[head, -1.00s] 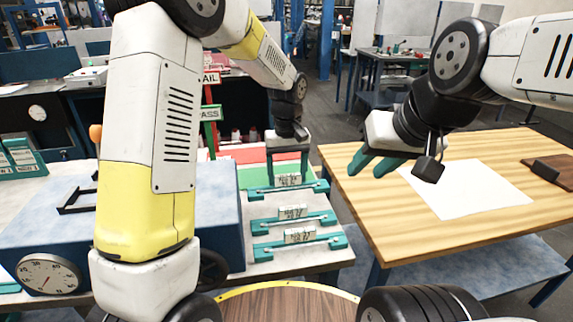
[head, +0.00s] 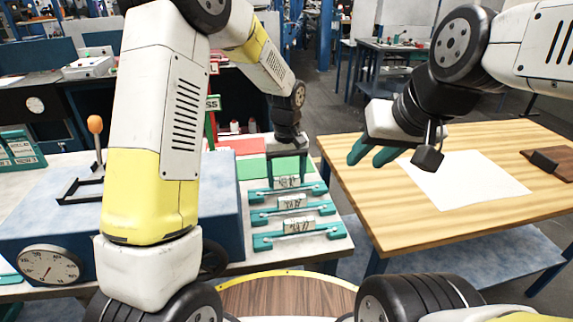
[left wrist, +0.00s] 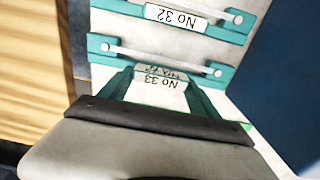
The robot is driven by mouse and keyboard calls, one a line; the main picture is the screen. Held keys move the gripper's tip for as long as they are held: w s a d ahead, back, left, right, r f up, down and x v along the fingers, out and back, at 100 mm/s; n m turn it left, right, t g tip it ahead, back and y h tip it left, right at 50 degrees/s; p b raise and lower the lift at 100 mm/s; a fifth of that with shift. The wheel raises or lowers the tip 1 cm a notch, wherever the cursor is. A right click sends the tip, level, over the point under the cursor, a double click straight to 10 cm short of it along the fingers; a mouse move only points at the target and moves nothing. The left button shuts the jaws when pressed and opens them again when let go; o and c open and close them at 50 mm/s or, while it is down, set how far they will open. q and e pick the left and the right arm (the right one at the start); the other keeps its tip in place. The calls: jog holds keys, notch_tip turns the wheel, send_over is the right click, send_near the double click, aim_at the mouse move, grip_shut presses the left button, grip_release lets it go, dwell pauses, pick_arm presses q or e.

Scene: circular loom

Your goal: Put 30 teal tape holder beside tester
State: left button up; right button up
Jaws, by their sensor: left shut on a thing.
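Three teal tape holders lie in a row on the grey bench, each with a pale rod and a white label: the far one (head: 315,187), the middle one (head: 325,208) and the near one (head: 335,231). My left gripper (head: 287,174) is down at the far holder. In the left wrist view its teal fingers are shut on a holder (left wrist: 222,72) labelled No 33, at the label. A holder labelled No 32 (left wrist: 233,36) lies beside it. No label reading 30 is legible. The blue box with a dial (head: 50,265), apparently the tester, stands left. My right gripper (head: 372,154) is open and empty.
A wooden table (head: 365,190) with a white sheet (head: 468,182) and a brown block (head: 545,160) stands right, across a gap. Red (head: 240,146) and green (head: 250,168) mats lie behind the holders. An orange-knobbed lever (head: 95,124) rises at the blue box.

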pick_arm(q)
jog(key=shift+f, duration=0.45)
jog(key=o, duration=1.6)
jog(key=shift+o, duration=0.2)
jog(key=shift+r, duration=0.1)
notch_tip(320, 180, up, 8)
jog(key=shift+f, duration=0.2)
